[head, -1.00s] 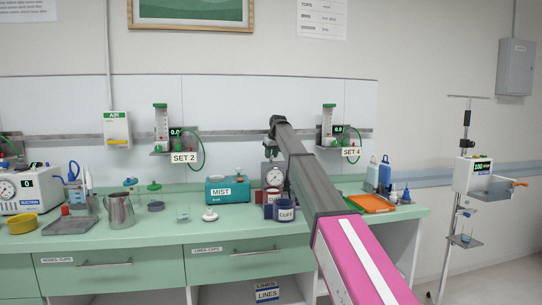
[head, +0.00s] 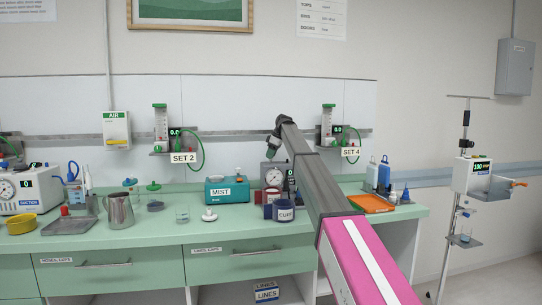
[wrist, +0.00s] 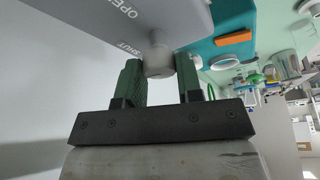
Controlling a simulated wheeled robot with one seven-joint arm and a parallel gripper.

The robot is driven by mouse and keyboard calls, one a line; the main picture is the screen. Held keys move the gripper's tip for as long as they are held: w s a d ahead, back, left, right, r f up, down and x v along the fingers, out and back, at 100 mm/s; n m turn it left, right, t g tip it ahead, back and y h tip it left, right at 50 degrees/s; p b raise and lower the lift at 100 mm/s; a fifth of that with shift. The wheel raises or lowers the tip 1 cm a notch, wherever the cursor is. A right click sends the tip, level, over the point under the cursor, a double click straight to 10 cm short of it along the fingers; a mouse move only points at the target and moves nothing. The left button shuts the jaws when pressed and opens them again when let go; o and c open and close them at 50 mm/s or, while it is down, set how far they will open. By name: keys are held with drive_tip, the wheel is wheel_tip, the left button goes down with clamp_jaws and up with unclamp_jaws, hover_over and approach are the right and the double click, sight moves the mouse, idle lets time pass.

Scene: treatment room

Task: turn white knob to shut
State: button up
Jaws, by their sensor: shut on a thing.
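The white knob (wrist: 158,62) sticks out from a grey housing (wrist: 170,20) in the wrist view. The words OPEN and SHUT are printed on the housing to the left of the knob, SHUT nearer to it. My gripper (wrist: 161,74) has its two green fingers on either side of the knob and is shut on it. In the head view my gripper (head: 270,154) points down at the top of the grey unit with a round dial (head: 272,176) on the counter. The knob is too small or hidden there, and its turn angle cannot be told.
The teal MIST box (head: 228,190) stands just left of the grey unit. Dark CUFF containers (head: 284,212) stand in front of it. An orange tray (head: 372,204) and blue bottles (head: 384,172) are to the right. Bare counter (head: 245,222) shows in front of the MIST box.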

drive_tip(key=shift+n, duration=0.5)
drive_tip(key=o, duration=0.9)
drive_tip(key=v, duration=1)
drive_tip(key=shift+r, duration=0.4)
drive_tip(key=shift+w+d, duration=0.1)
drive_tip(key=shift+w, duration=0.05)
